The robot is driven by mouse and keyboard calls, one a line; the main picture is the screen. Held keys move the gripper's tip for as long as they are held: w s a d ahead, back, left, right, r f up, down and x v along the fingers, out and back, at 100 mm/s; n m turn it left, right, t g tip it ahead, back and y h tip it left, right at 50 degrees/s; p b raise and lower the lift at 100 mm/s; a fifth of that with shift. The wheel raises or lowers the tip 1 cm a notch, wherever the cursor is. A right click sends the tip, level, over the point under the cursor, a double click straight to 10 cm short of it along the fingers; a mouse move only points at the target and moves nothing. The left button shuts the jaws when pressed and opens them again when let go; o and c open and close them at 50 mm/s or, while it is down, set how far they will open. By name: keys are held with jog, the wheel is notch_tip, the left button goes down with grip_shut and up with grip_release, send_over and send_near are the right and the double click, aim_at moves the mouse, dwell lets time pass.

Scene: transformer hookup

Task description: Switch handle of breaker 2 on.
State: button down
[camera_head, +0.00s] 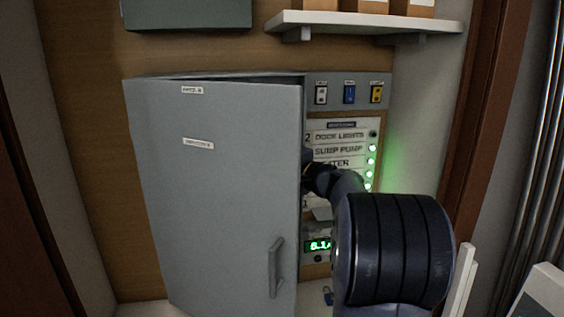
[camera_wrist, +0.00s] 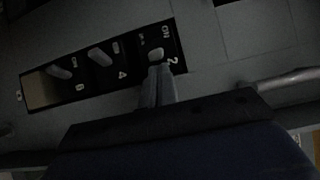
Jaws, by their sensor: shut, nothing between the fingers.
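The handle of breaker 2 (camera_wrist: 155,54) is a small pale lever on a black strip in the wrist view, between an "ON" mark and a "2". My gripper (camera_wrist: 159,70) is shut and empty, its fingertips right at the lower side of this handle. I cannot tell whether they touch it, or which position the handle is in. The handle of breaker 4 (camera_wrist: 100,57) and another pale handle (camera_wrist: 60,72) sit to its left, both slanted. In the head view the cabinet door (camera_head: 215,190) hides the breakers and my fingertips.
The grey door stands partly open, with its handle (camera_head: 275,267) low on the right. My arm reaches in past its right edge. A label panel (camera_head: 340,150) with green lights and three switches (camera_head: 349,94) above stand at the right. A shelf (camera_head: 370,22) hangs overhead.

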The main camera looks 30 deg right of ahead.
jog(key=shift+s+a+f+h+b, duration=0.15)
jog(key=shift+h+b, duration=0.15)
jog(key=shift+b, duration=0.35)
jog(key=shift+a+m+h+b, duration=0.2)
jog(key=shift+m+h+b, duration=0.55)
jog(key=shift+b, duration=0.2)
jog(key=shift+s+a+b, duration=0.15)
jog(key=shift+a+b, duration=0.15)
jog(key=shift+b, duration=0.7)
jog(key=a+b+v, duration=0.1)
jog(key=b+v, duration=0.4)
jog(key=v, duration=0.2)
jog(key=shift+s+a, duration=0.2)
jog(key=shift+s, duration=0.15)
